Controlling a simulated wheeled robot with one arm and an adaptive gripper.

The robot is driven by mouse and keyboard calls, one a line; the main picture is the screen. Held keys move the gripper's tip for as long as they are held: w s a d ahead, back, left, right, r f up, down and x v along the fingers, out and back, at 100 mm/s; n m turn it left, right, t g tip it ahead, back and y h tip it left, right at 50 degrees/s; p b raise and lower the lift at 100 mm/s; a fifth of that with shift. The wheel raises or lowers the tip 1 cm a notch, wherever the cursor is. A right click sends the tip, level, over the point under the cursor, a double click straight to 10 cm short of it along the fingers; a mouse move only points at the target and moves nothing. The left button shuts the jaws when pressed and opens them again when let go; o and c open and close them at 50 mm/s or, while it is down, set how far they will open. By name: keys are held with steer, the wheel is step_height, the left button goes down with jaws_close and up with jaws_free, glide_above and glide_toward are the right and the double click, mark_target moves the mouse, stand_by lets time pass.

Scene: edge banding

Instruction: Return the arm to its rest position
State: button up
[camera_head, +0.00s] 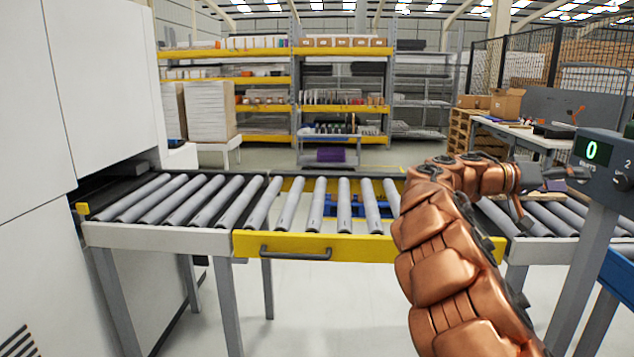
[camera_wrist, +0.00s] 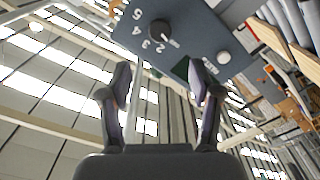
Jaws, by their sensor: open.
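My copper-coloured arm rises from the lower right in the head view and bends right. My gripper (camera_head: 560,180) is at its end, close to the control panel (camera_head: 600,165), whose green display reads 0. In the wrist view my gripper (camera_wrist: 160,82) is open, its two fingers apart with nothing held between them. Beyond the fingertips the panel (camera_wrist: 205,35) shows a black dial knob (camera_wrist: 160,29) with numbers around it and a pale round button (camera_wrist: 224,58). I cannot tell whether a fingertip touches the panel.
A roller conveyor (camera_head: 190,238) with a yellow section (camera_head: 320,246) crosses in front, partly hidden by my arm. A white machine (camera_head: 95,90) stands left. A workbench (camera_head: 520,134) is behind right, racks (camera_head: 295,85) at the back. Floor before the conveyor is clear.

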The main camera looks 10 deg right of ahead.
steer(key=s+a+f+n+t+y, duration=0.1)
steer(key=s+a+f+n+y, duration=0.2)
steer(key=s+a+f+y, duration=0.65)
steer(key=s+a+f+n+y, duration=0.3)
steer(key=s+a+f, duration=0.4)
steer(key=a, duration=0.5)
steer(key=s+a+f+n+t+y, duration=0.15)
steer(key=s+a+f+n, duration=0.25)
steer(key=s+a+f, duration=0.55)
steer(key=s+a+f+n+y, duration=0.3)
steer(key=s+a+f, duration=0.25)
steer(key=a, duration=0.85)
steer(key=s+p+v, duration=0.1)
steer(key=p+v, duration=1.3)
steer(key=v, duration=0.1)
steer(key=shift+s+d+t, duration=0.25)
steer(key=shift+d+t, duration=0.1)
steer(key=shift+d, duration=0.05)
steer(key=shift+r, duration=0.1)
